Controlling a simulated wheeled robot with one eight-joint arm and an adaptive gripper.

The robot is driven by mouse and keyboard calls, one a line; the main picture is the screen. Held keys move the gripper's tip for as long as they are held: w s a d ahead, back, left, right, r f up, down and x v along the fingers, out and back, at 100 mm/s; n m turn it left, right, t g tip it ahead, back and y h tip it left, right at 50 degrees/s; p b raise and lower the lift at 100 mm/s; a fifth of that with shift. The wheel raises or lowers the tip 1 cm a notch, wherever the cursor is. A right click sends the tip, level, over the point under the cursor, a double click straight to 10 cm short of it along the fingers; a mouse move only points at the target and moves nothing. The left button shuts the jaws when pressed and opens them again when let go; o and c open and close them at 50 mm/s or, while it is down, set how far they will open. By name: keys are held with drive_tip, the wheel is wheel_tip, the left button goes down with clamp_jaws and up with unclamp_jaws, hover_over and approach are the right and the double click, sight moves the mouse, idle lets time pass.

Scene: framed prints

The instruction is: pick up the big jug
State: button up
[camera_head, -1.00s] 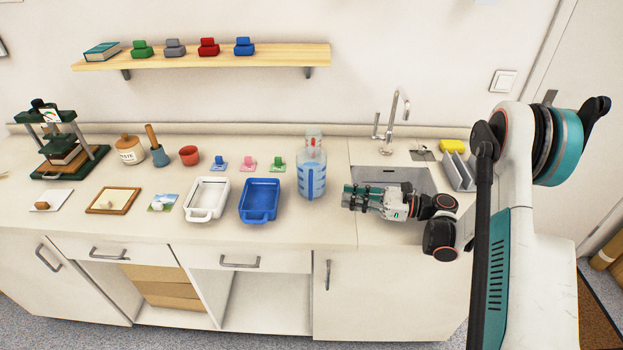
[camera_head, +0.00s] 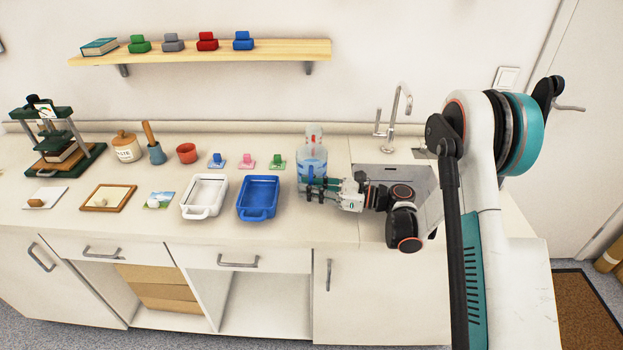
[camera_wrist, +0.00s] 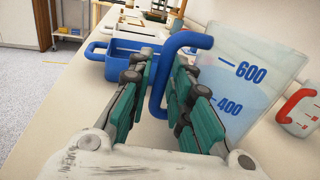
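The big jug (camera_head: 312,158) is clear with blue markings and stands upright on the counter left of the sink. In the wrist view the jug (camera_wrist: 240,75) fills the upper right, showing "600" and "400", and its blue handle (camera_wrist: 158,90) faces me. My gripper (camera_head: 311,188) is in front of the jug's lower part and hides some of it. In the wrist view my gripper (camera_wrist: 162,75) is open, with the upright part of the handle between its two green-padded fingers. I see gaps beside the handle; contact is not clear.
A smaller jug with a red handle (camera_wrist: 297,105) stands close behind the big jug. A blue tray (camera_head: 258,198) and a white tray (camera_head: 205,196) lie to the left. The sink (camera_head: 395,173) and faucet (camera_head: 400,105) are on the right.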

clamp_jaws()
drive_tip(key=shift+r, duration=0.1)
drive_tip(key=shift+r, duration=0.15)
